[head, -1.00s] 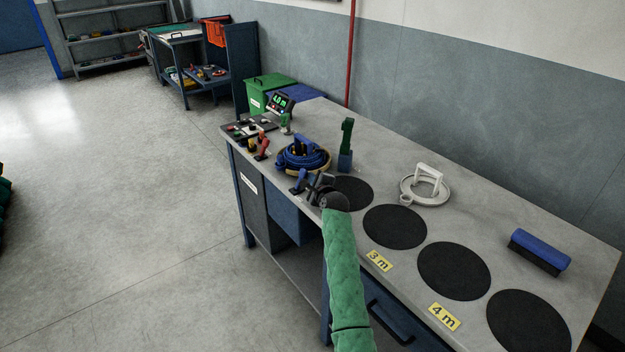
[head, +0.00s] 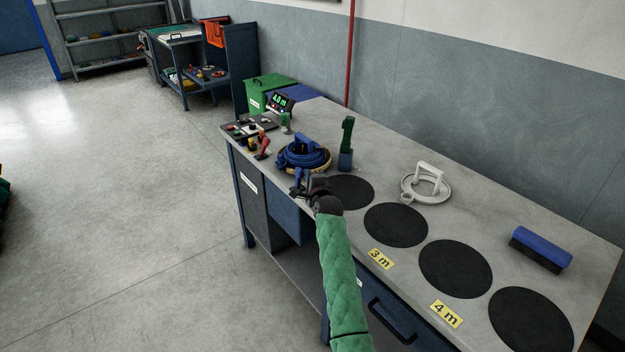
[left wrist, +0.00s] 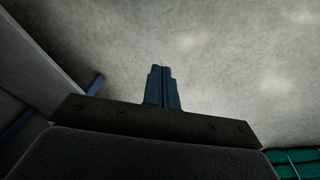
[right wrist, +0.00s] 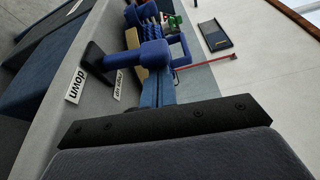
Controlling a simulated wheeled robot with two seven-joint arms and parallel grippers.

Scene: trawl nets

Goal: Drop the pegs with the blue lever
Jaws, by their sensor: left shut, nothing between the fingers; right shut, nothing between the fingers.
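The blue lever (head: 299,176) stands at the front edge of the bench, in front of a blue coil. In the right wrist view the blue lever (right wrist: 150,54) is a thick blue bar with a rounded end, on a dark base between a "down" label (right wrist: 72,87) and a second label (right wrist: 119,84). My right gripper (head: 304,188) is shut and empty, right by the lever; its fingers (right wrist: 163,88) point at it. I cannot tell whether they touch. My left gripper (left wrist: 162,88) is shut and empty over bare floor, outside the head view. I cannot make out any pegs clearly.
The blue coil (head: 303,158) sits just behind the lever. A red lever (head: 263,143) is left of it, and a green upright piece (head: 347,135) is to the right. Black discs (head: 395,226), a white ring with a handle (head: 427,185) and a blue brush (head: 541,246) lie further right.

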